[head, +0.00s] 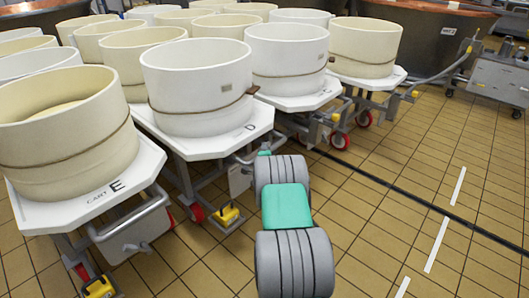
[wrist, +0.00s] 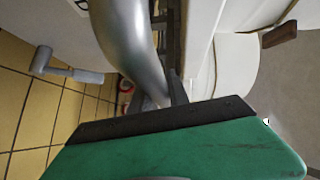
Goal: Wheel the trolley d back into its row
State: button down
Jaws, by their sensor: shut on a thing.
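Trolley d (head: 240,120) has a white platform marked D and carries a white tub (head: 197,85) with a thin brown band. It stands between cart E (head: 90,206) on its left and another white-tub trolley (head: 303,95) on its right, roughly in line with them. My gripper (wrist: 165,100) is shut on the trolley's steel tube handle (wrist: 135,45), seen close up in the wrist view. In the head view my arm hides the handle and the grip. The far ends of the fingers are partly hidden by the tube.
Several more tubs on trolleys stand close behind. Copper vats (head: 425,25) are at the back. A steel machine (head: 500,77) with a hose stands far right. The tiled floor (head: 400,170) on the right is open, crossed by a dark line and white dashes (head: 437,245).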

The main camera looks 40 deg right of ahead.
jog(key=shift+d+r, duration=0.45)
jog(key=shift+r, duration=0.3)
jog(key=c, duration=1.5)
grip_release()
jog(key=shift+s+d, duration=0.1)
jog(key=shift+o, duration=1.2)
jog(key=shift+f, duration=0.2)
jog(key=f+p+v, duration=0.1)
jog(key=p+v, duration=0.2)
jog(key=v, duration=0.5)
jog(key=shift+a+r, duration=0.25)
